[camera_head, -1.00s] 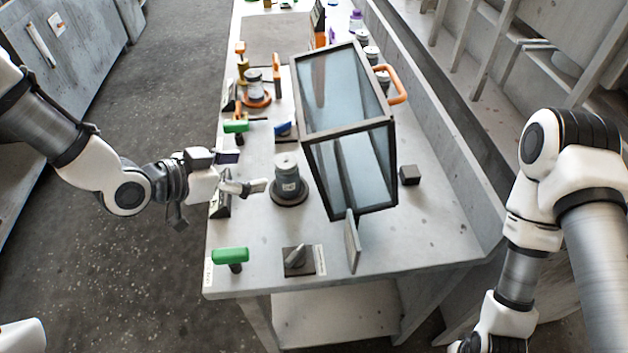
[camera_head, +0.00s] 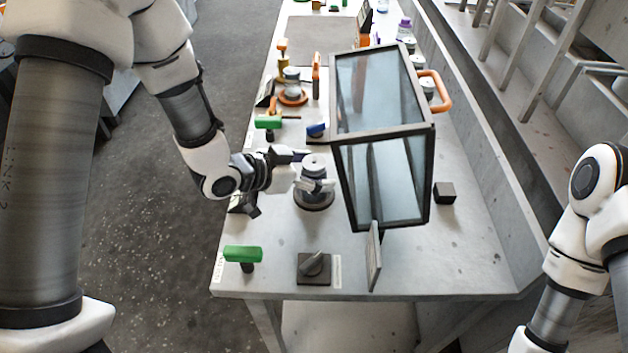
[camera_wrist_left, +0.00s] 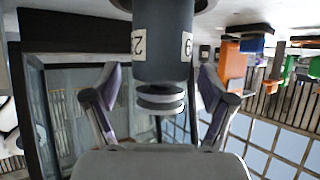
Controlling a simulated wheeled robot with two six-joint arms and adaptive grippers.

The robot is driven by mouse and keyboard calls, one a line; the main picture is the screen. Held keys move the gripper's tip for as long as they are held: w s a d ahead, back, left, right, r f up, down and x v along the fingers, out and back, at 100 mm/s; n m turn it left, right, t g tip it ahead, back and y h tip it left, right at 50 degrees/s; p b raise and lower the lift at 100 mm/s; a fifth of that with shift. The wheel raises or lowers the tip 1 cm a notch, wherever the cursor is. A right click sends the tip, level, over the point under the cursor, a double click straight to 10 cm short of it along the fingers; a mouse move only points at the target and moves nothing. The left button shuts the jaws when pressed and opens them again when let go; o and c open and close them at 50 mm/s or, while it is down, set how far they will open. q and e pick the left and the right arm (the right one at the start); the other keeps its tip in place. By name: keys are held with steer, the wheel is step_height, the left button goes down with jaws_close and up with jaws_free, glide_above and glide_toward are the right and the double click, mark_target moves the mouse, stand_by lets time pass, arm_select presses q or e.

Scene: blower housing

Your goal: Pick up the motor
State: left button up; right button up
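The motor (camera_head: 314,170) is a grey cylinder with a pale stepped top, upright on a round dark base (camera_head: 316,201) on the bench. In the left wrist view, which is upside down, the motor (camera_wrist_left: 163,42) shows number labels and a narrower ringed end. My left gripper (camera_head: 304,169) reaches it from the left. Its two fingers (camera_wrist_left: 160,88) are spread, one on each side of the motor, with small gaps showing in the wrist view. My right arm comes in at the right edge, and its gripper is out of the picture.
A dark-framed glass box (camera_head: 385,180) with an orange handle (camera_head: 438,92) stands close right of the motor. A green-handled part (camera_head: 243,254) and a dark knob block (camera_head: 314,266) lie nearer. A small black block (camera_head: 444,192) is right. The front right of the bench (camera_head: 440,265) is clear.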

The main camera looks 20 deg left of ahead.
arm_select(q)
steer(key=c, duration=1.5)
